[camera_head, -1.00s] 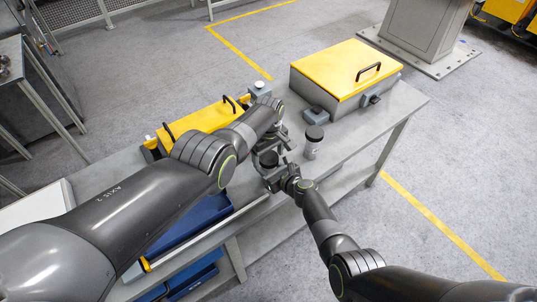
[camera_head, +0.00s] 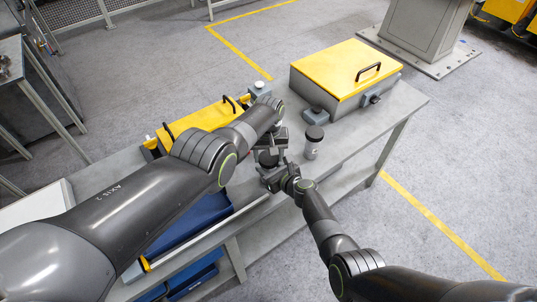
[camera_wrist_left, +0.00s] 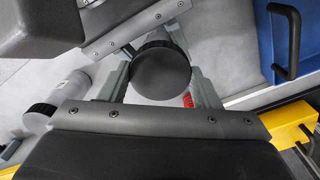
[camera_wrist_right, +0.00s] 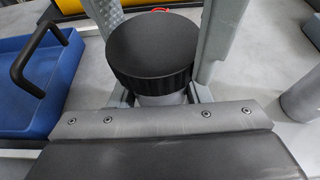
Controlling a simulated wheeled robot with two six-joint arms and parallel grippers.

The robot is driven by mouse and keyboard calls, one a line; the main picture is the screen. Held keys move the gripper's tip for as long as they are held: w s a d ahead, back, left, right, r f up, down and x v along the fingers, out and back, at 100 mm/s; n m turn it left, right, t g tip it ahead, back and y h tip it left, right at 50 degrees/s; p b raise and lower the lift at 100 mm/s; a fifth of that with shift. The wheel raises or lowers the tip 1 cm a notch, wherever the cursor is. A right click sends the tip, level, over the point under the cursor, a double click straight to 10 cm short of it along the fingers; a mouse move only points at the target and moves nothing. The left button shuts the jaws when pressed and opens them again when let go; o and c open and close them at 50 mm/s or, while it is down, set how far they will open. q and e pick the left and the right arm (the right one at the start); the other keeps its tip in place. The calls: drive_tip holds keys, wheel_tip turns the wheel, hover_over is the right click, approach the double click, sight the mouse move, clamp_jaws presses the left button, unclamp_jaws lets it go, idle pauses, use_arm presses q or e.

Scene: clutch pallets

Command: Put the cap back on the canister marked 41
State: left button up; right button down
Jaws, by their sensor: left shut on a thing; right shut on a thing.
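A pale canister (camera_wrist_right: 163,99) with a ribbed black cap (camera_wrist_right: 152,52) stands between my two grippers. The cap sits on or right over the canister's top; I see no clear gap. My left gripper (camera_wrist_left: 160,82) is shut on the cap, its fingers on either side of it. My right gripper (camera_wrist_right: 160,95) is shut on the canister's body below the cap. In the head view the cap (camera_head: 268,160) is partly covered by the grippers. A red mark (camera_wrist_left: 188,99) shows beside the cap in the left wrist view; I cannot read a number.
A second canister (camera_head: 312,151) with a dark cap stands upright on the grey table, right of the grippers. A yellow-lidded box (camera_head: 345,70) stands behind. A yellow panel with handles (camera_head: 200,118) and a blue tray (camera_head: 200,222) lie left.

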use_arm(q)
drive_tip(key=m, duration=0.3)
drive_tip(key=shift+a, duration=0.1)
drive_tip(key=o, duration=1.1)
drive_tip(key=shift+w+d+r, duration=0.1)
drive_tip(key=shift+d+r, duration=0.2)
drive_tip(key=shift+r, duration=0.25)
drive_tip(key=shift+a+r, duration=0.15)
drive_tip(key=shift+r, duration=0.7)
drive_tip(key=shift+a+r, duration=0.1)
drive_tip(key=shift+r, duration=0.75)
drive_tip(key=shift+c, duration=0.6)
